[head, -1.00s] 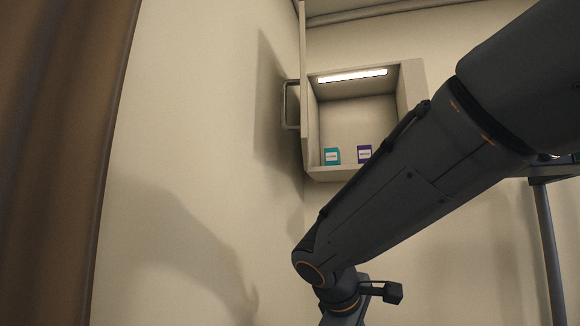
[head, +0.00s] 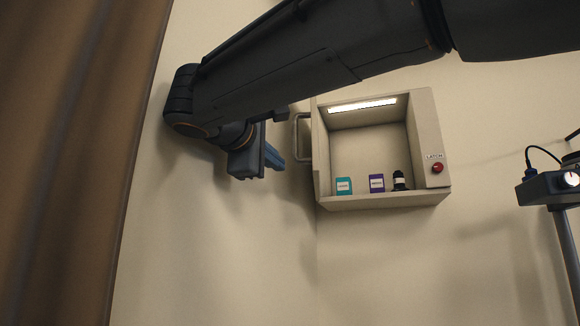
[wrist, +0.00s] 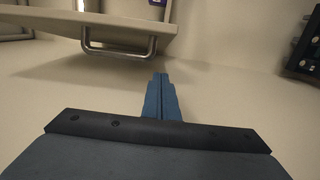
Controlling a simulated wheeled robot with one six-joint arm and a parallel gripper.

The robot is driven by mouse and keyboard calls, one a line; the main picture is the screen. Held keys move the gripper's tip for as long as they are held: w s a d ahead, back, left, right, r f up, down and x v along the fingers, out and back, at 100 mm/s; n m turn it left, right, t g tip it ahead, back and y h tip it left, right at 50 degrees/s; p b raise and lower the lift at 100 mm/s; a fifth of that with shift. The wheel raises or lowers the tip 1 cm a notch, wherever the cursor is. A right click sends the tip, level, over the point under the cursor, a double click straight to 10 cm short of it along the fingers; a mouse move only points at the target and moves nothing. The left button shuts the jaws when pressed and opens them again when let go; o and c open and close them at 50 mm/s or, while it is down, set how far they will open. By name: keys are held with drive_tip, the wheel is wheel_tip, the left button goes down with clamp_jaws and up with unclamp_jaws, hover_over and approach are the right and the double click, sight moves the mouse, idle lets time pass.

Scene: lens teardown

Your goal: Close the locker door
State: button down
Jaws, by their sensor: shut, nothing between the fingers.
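The locker (head: 385,203) is on the wall with its inside lit and open to view. Its door (head: 314,150) stands open at the left side, seen nearly edge-on, with a bar handle (head: 297,138) on its left face. In the wrist view the door panel (wrist: 80,24) and its handle (wrist: 120,50) show at the upper left. My gripper (head: 281,162) is shut and empty, left of the door and just below and left of the handle. In the wrist view the blue fingers (wrist: 161,80) are together, apart from the handle.
In the locker are a teal box (head: 344,187), a purple box (head: 377,183) and a small dark bottle (head: 400,181). A red latch button (head: 437,168) is on its right front. A device on a stand (head: 545,190) is at right. A brown curtain (head: 70,160) hangs at left.

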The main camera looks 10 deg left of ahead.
drive_tip(key=w+d+p, duration=0.4)
drive_tip(key=w, duration=0.2)
drive_tip(key=shift+w+d, duration=0.3)
drive_tip(key=shift+w, duration=0.1)
drive_tip(key=shift+d, duration=0.15)
